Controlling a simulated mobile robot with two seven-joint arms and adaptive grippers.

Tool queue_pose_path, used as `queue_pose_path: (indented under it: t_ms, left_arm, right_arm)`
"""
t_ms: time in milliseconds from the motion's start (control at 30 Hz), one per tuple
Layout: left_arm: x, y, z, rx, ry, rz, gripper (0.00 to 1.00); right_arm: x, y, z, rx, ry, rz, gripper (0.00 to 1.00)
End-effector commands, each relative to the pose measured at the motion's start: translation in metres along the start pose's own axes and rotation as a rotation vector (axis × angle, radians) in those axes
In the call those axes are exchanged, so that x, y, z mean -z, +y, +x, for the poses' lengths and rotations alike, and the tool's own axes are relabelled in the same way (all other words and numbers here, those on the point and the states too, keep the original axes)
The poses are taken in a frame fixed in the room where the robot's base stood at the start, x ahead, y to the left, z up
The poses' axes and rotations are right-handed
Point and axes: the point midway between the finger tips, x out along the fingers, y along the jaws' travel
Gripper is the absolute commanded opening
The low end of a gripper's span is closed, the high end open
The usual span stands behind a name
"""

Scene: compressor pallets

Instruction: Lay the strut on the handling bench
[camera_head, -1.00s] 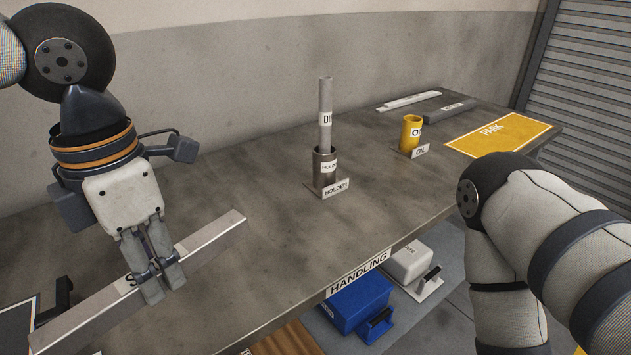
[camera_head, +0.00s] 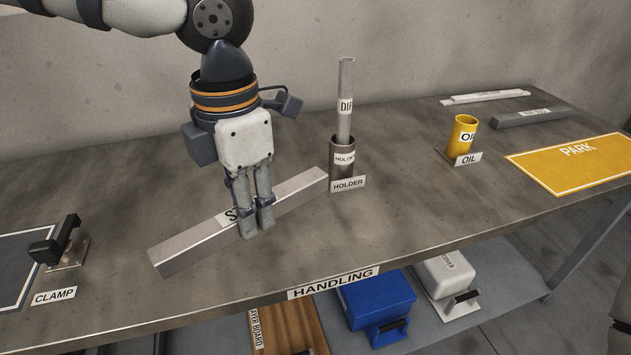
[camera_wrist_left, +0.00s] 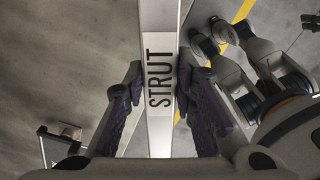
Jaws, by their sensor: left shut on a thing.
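The strut (camera_head: 190,249) is a long grey square bar with a white label. My left gripper (camera_head: 255,229) is shut on it near its middle, fingers pointing down. The strut lies slanted over the front middle of the handling bench (camera_head: 400,225); I cannot tell whether it touches the top. In the left wrist view the strut (camera_wrist_left: 157,25) runs between the two fingers (camera_wrist_left: 160,95), its STRUT label readable. My right gripper is not in view.
The holder (camera_head: 344,170) with an upright grey tube (camera_head: 346,80) stands just beyond the strut's right end. A clamp (camera_head: 68,245) is at the left. The yellow oil cup (camera_head: 463,137) and PARK mat (camera_head: 580,164) are at the right. Bins sit on the shelf below.

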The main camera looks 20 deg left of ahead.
Motion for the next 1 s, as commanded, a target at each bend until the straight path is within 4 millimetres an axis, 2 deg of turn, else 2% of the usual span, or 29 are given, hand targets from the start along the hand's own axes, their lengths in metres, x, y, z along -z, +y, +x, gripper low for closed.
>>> queue_pose_path:
  t_ms: [167,233,400,633,800,1000]
  left_arm:
    - [-0.054,0.004,0.028,0.001,0.008,0.002,0.0]
    - [-0.077,0.006,0.043,0.007,0.014,0.001,0.0]
    - [-0.109,0.008,0.081,0.007,0.015,0.003,0.0]
    - [-0.128,0.01,0.097,0.002,0.006,0.003,0.0]
    - [-0.129,0.01,0.126,0.0,0.004,0.004,0.0]
    - [-0.129,0.01,0.126,-0.002,-0.002,0.003,0.0]
  right_arm:
    - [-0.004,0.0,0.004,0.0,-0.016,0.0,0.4]
    - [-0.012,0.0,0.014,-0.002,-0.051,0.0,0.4]
    - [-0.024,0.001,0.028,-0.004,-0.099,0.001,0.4]
    - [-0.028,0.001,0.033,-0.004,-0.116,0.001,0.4]
    - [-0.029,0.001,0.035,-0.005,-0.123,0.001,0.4]
    - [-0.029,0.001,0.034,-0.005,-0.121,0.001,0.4]
